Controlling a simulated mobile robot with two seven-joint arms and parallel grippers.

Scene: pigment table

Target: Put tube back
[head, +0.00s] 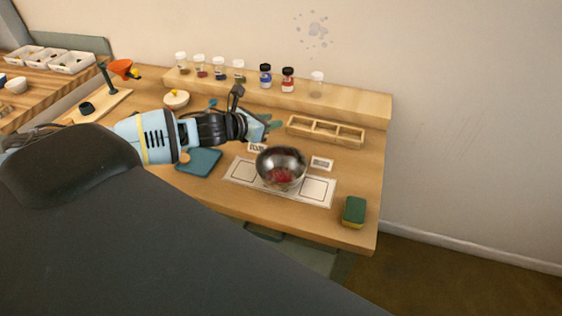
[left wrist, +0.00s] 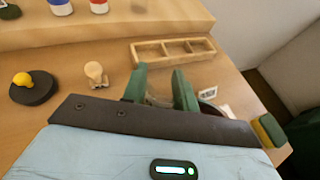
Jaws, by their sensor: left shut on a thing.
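My left gripper (head: 268,124) reaches in from the left above the wooden table. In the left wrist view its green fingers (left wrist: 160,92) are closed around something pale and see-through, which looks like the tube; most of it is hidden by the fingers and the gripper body. In the head view the tube cannot be made out. The wooden rack (head: 325,131) with three compartments stands just right of the gripper, and it also shows beyond the fingers in the left wrist view (left wrist: 173,51). My right gripper is not in view.
A steel bowl (head: 281,163) with red contents stands on a white mat (head: 318,190). A green and yellow sponge (head: 354,211) lies at the right front. Several jars, among them a blue one (head: 265,77), line the back shelf (head: 350,97). A blue tray (head: 198,162) lies left.

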